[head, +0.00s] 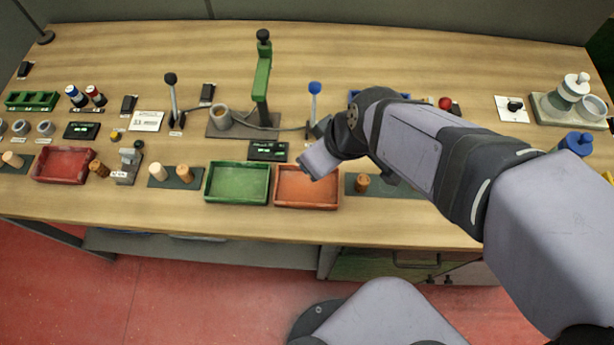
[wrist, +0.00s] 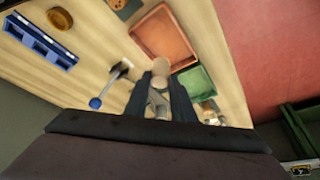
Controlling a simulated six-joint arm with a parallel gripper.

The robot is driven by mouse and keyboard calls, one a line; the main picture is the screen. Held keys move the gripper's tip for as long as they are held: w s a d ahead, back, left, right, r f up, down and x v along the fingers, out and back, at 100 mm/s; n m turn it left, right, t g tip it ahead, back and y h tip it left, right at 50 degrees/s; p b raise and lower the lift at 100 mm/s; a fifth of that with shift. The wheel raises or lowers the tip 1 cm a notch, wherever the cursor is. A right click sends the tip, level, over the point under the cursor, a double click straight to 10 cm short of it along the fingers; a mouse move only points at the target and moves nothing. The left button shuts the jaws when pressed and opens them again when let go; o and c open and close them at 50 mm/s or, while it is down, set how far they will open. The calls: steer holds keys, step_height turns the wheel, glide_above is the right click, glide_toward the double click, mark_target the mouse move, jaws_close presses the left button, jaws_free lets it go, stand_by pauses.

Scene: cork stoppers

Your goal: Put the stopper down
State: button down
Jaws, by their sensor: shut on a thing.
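My gripper (wrist: 161,88) is shut on a pale stopper (wrist: 161,67), whose rounded end shows between the fingertips in the wrist view. In that view the stopper overlaps the near edge of the orange tray (wrist: 172,30), and the green tray (wrist: 197,84) is beside it. I cannot tell its height above the table. In the head view the fingers and held stopper are hidden behind my gripper's body, over the back of the orange tray (head: 306,189). The green tray (head: 237,184) is just left of it. Both trays look empty.
A brown stopper (head: 362,184) stands on a dark mat right of the orange tray. A blue-knobbed lever (head: 314,92) and green-framed press (head: 262,80) rise behind the trays. A red tray (head: 64,165) is at left.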

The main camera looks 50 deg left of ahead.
steer(key=shift+s+a+f+n+g, duration=0.1)
steer(key=shift+n+g, duration=0.2)
steer(key=shift+n, duration=0.3)
steer(key=shift+a+n+g, duration=0.4)
steer(key=shift+n, duration=0.8)
steer(key=shift+a+n+g+h, duration=0.15)
steer(key=shift+n+g+h, duration=0.4)
steer(key=shift+n, duration=1.15)
steer(key=shift+f+p, duration=0.95)
steer(key=shift+f, duration=3.95)
steer(key=shift+f, duration=0.15)
steer(key=c, duration=1.5)
jaws_free()
